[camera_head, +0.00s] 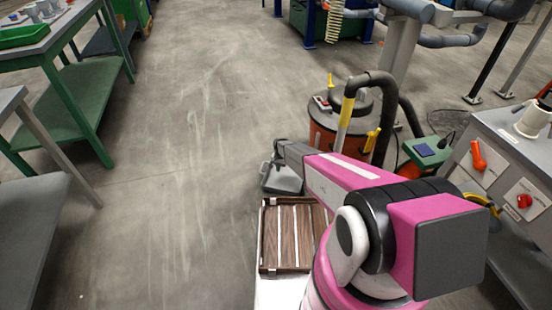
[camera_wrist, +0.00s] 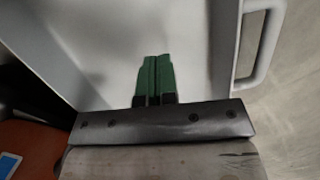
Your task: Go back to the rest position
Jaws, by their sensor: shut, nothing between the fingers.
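My gripper (camera_wrist: 155,75) shows in the wrist view as two green fingers pressed together, with nothing between them. In the head view my arm reaches forward and left, and its grey end stands over a grey container (camera_head: 284,182). The fingers are too small and covered to make out there. In the wrist view a pale grey surface with a handle (camera_wrist: 268,45) at its right side lies behind the fingers; it looks like the same container. A dark bar with screws (camera_wrist: 190,122) and a wood-like surface cross the lower part of that view; I cannot tell what they belong to.
A wooden slatted crate (camera_head: 290,236) sits below the container. An orange vacuum (camera_head: 325,132) with a dark hose stands close right of my arm's end. A grey control panel (camera_head: 506,150) is at the right. Green benches (camera_head: 75,95) line the left. Open floor lies between.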

